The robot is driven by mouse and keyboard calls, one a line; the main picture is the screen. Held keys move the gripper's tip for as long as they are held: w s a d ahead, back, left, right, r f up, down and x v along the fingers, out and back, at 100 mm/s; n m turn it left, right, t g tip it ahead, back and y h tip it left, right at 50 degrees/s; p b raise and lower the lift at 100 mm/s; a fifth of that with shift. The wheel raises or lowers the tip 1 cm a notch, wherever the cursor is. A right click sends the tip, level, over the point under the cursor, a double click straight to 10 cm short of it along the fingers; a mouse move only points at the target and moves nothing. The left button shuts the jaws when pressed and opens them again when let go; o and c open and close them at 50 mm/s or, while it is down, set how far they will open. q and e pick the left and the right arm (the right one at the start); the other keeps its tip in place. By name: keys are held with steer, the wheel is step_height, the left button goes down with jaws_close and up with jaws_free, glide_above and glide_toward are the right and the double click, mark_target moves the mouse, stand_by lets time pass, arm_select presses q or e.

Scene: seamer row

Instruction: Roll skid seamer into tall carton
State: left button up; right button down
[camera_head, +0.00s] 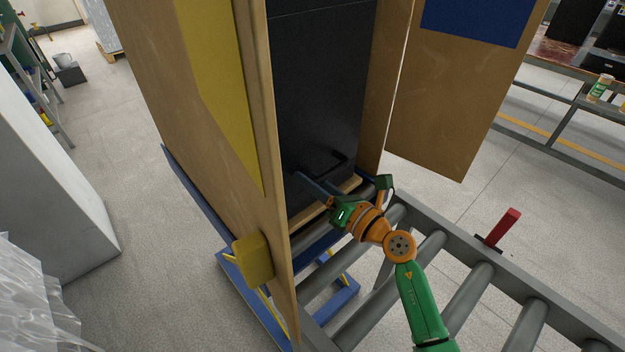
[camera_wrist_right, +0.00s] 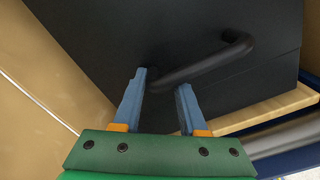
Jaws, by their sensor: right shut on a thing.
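The skid seamer (camera_head: 318,85) is a tall black machine on a pale wooden skid (camera_head: 330,207). It stands upright inside the tall brown carton (camera_head: 170,90), between the carton's side walls. Its black bar handle (camera_head: 336,163) is low on the near face and also shows in the right wrist view (camera_wrist_right: 212,65). My right gripper (camera_head: 314,183) is at this handle, its blue fingers (camera_wrist_right: 160,95) shut on the handle's near end. The fingertips' exact contact is partly hidden. My left gripper is not in view.
A grey roller conveyor (camera_head: 468,290) leads up to the carton's open side. A blue lift frame (camera_head: 230,270) is under the carton. An open flap (camera_head: 440,110) hangs at the right. A red lever (camera_head: 503,228) stands on the conveyor rail. A grey cabinet (camera_head: 50,180) is at left.

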steer(key=shift+r, duration=0.15)
steer(key=shift+c, duration=1.9)
jaws_free()
steer(key=shift+s, duration=0.1)
steer(key=shift+d, duration=0.2)
steer(key=v, duration=0.7)
steer(key=shift+p, duration=0.3)
steer(key=shift+a, duration=0.1)
